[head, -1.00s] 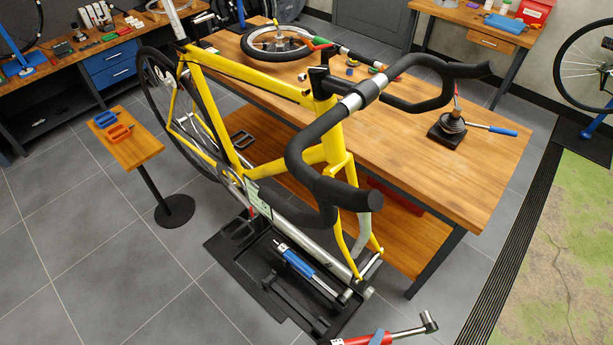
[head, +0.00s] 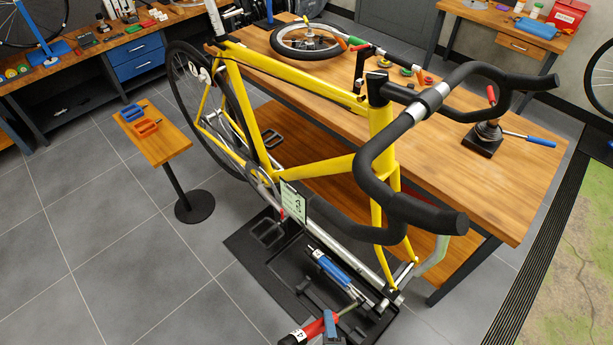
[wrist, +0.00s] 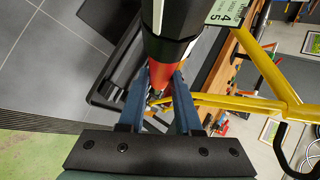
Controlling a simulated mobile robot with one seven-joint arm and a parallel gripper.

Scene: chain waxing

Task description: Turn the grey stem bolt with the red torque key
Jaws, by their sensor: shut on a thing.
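The red torque key (head: 322,328) is at the bottom edge of the head view, with a white "4" label on its handle and its shaft pointing up and right. My gripper (head: 331,322) is shut on it, low in front of the bike stand base. In the wrist view, the key's red and black handle (wrist: 168,62) lies between my blue fingers (wrist: 161,100). The yellow bike's black stem (head: 378,88) stands above the head tube, well above and right of the key. The grey stem bolt is too small to make out. The key is apart from the stem.
The yellow bike (head: 325,165) has black drop handlebars (head: 375,160) jutting towards me. The black stand base (head: 262,248) lies under it, with a blue cylinder on it. A wooden workbench (head: 440,150) stands behind. A small side table (head: 160,145) stands left; the floor at left is clear.

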